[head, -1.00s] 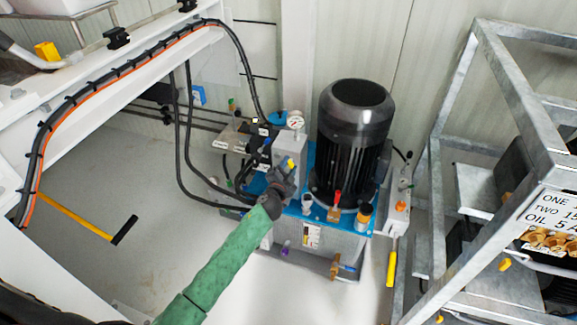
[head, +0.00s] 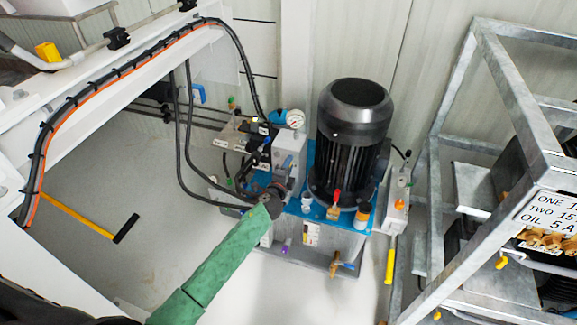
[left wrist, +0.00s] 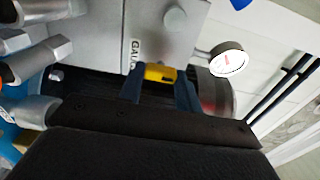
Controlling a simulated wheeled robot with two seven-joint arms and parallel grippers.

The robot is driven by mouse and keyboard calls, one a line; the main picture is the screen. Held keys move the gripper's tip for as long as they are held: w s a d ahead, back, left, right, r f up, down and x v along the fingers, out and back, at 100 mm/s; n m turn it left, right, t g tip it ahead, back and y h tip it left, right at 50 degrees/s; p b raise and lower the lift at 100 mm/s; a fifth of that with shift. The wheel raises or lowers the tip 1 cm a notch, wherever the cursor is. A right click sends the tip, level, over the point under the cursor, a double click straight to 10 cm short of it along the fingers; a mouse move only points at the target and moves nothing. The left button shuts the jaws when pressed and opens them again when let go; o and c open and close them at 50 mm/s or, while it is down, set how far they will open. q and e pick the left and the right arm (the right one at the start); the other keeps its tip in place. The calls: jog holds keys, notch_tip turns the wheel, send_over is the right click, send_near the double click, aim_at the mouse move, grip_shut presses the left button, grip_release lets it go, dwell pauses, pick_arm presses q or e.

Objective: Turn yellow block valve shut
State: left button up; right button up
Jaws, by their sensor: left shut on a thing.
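The yellow block valve handle (left wrist: 160,73) shows in the left wrist view between the two dark blue fingers of my left gripper (left wrist: 159,90). The gripper is shut on it. The handle sits just below a grey block marked with "GAU…" lettering, the rest of the word cut off by the gripper. In the head view my left gripper (head: 280,188) is at the lower front of the grey valve block (head: 290,150), left of the black motor, and it hides the yellow handle there. My right gripper is not in view.
A round pressure gauge (head: 295,118) tops the block. The black motor (head: 354,135) stands close to the right, with a red-handled valve (head: 336,200) before it. Black hoses (head: 185,150) hang to the left. A metal frame (head: 500,100) stands at right.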

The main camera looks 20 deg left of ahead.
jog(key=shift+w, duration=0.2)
pick_arm(q)
jog(key=o, duration=1)
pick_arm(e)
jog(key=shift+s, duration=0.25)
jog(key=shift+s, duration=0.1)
pick_arm(q)
jog(key=shift+s, duration=0.15)
jog(key=s, duration=0.7)
jog(key=shift+s, duration=0.3)
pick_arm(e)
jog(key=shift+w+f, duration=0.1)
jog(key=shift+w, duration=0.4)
pick_arm(q)
jog(key=shift+a, duration=0.1)
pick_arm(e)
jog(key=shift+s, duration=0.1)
